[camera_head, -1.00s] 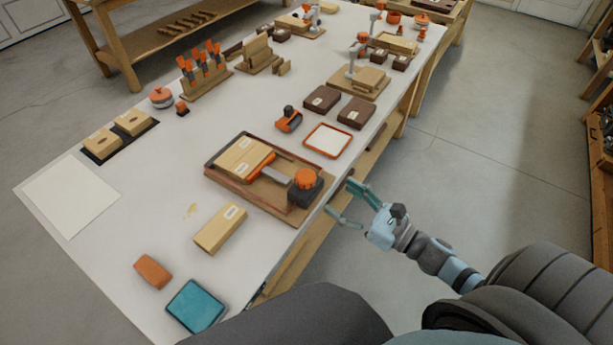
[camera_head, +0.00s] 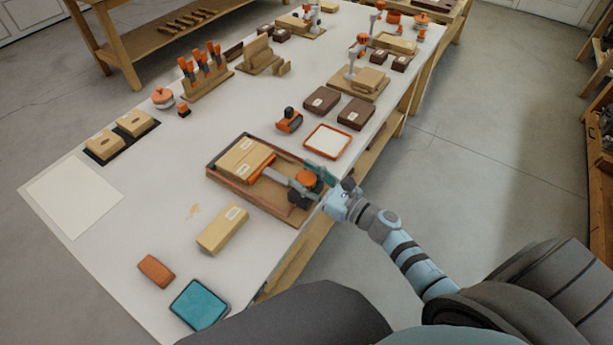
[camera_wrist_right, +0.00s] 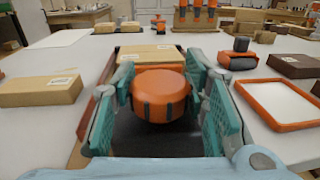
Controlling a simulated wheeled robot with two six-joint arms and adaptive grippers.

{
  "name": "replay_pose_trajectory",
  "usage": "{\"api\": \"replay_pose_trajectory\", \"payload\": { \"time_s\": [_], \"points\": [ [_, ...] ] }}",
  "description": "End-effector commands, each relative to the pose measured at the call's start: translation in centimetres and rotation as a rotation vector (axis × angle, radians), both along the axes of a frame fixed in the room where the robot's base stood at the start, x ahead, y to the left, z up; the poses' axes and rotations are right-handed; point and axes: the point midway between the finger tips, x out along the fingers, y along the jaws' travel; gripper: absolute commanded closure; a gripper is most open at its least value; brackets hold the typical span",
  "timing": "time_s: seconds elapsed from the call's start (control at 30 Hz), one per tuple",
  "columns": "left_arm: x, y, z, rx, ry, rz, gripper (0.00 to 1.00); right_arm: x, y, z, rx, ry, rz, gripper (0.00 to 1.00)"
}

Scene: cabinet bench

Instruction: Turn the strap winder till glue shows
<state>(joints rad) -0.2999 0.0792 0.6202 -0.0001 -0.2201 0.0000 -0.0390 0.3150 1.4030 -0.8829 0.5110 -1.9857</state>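The strap winder is an orange round knob (camera_head: 308,179) on a dark block at the near right end of a wooden tray (camera_head: 222,181). An orange strap (camera_head: 262,167) runs from it across the wooden box pieces (camera_head: 243,158) in the tray. My right gripper (camera_head: 306,184) is at the winder. In the right wrist view its teal-padded fingers stand on both sides of the orange knob (camera_wrist_right: 160,95), with small gaps visible, so it looks open around the knob. No glue is visible at the joint. My left gripper is not in view.
An orange-rimmed white tray (camera_head: 328,141) and an orange-and-black tool (camera_head: 289,120) lie beyond the winder. A wooden block (camera_head: 222,230), an orange block (camera_head: 156,270) and a teal pad (camera_head: 199,304) lie nearer. The bench middle has free room.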

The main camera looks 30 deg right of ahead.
Motion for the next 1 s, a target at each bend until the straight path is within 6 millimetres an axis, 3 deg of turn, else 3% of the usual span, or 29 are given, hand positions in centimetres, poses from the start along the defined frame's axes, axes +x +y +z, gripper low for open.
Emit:
{"api": "replay_pose_trajectory", "payload": {
  "time_s": [0.03, 0.1, 0.13, 0.27, 0.6, 0.9, 0.93, 1.0],
  "points": [
    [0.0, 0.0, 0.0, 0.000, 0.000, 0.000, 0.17, 0.0, 0.0, 0.0, 0.000, 0.000, 0.000, 0.75],
    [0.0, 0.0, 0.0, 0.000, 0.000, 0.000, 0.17, 0.0, 0.0, 0.0, 0.000, 0.000, 0.000, 0.86],
    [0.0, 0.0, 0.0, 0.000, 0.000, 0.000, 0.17, 0.0, 0.0, 0.0, 0.000, 0.000, 0.000, 0.87],
    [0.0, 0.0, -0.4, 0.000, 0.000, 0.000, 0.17, 0.0, 0.1, -0.1, 0.003, -0.002, -0.050, 0.87],
    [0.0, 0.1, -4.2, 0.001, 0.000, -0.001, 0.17, 0.0, 0.1, -0.4, 0.006, -0.002, -0.469, 0.87],
    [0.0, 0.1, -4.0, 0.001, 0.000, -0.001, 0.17, 0.0, 0.1, 0.0, 0.002, 0.002, -0.490, 0.87],
    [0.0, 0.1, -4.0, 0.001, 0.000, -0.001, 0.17, 0.0, 0.1, 0.0, 0.001, 0.002, -0.490, 0.54],
    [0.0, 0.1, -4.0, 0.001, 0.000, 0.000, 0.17, 0.0, 0.0, 0.0, 0.001, 0.002, -0.490, 0.43]
  ]
}}
